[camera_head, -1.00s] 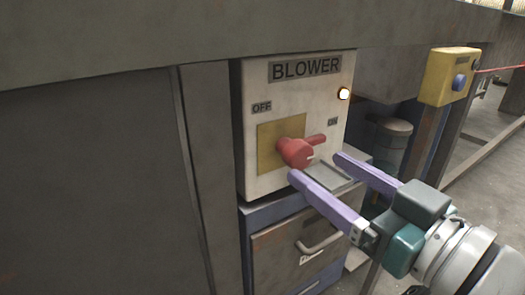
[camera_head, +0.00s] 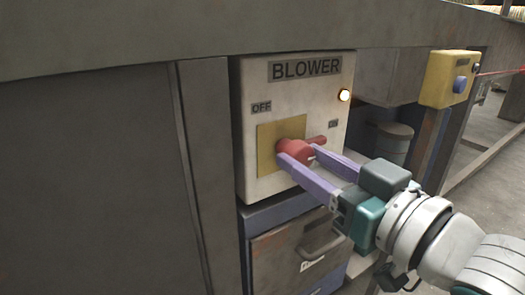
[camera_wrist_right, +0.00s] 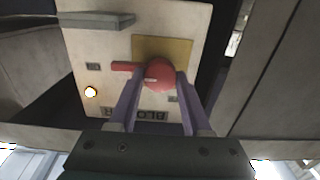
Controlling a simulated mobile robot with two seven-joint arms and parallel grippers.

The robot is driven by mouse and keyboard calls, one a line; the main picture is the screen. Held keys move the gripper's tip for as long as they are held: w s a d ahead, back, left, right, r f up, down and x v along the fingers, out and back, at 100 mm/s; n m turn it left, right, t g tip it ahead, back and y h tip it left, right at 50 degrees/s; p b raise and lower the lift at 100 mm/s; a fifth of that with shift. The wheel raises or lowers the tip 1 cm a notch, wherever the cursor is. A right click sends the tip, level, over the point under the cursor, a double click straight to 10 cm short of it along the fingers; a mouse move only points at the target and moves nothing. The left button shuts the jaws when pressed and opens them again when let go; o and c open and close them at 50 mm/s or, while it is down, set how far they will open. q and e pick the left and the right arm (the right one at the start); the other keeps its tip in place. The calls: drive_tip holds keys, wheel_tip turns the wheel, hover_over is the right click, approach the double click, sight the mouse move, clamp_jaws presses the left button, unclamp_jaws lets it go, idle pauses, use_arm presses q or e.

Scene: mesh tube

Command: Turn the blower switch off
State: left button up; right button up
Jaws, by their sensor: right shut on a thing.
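The blower box (camera_head: 257,90) is a pale panel with a "BLOWER" label on top, "OFF" at the left and "ON" at the right. Its red rotary switch (camera_head: 296,148) sits on a yellow plate, and its handle points right toward "ON". A lamp (camera_head: 344,95) on the box is lit. My right gripper (camera_head: 299,157) has its purple fingers on either side of the red knob, shut on it. In the right wrist view the red switch (camera_wrist_right: 160,74) shows between the two fingertips. The left gripper is not in view.
A yellow box with a blue button (camera_head: 450,78) is at the upper right. A grey beam (camera_head: 200,40) runs above the blower box. A cabinet with a handle (camera_head: 290,255) stands below it, and a dark panel (camera_head: 90,180) is at the left.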

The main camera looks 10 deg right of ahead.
clamp_jaws()
drive_tip(key=n+p, duration=0.2)
drive_tip(key=n, duration=0.1)
drive_tip(key=shift+r+n, duration=0.15)
drive_tip(key=shift+n, duration=0.15)
drive_tip(key=n+p, duration=0.1)
drive_tip(key=n, duration=0.2)
drive_tip(key=shift+n, duration=0.3)
drive_tip(key=n, duration=0.5)
drive_tip(key=shift+a, duration=0.1)
drive_tip(key=n, duration=0.5)
drive_tip(key=shift+f+n, duration=0.2)
drive_tip(key=shift+n, duration=0.2)
drive_tip(key=o, duration=0.7)
unclamp_jaws()
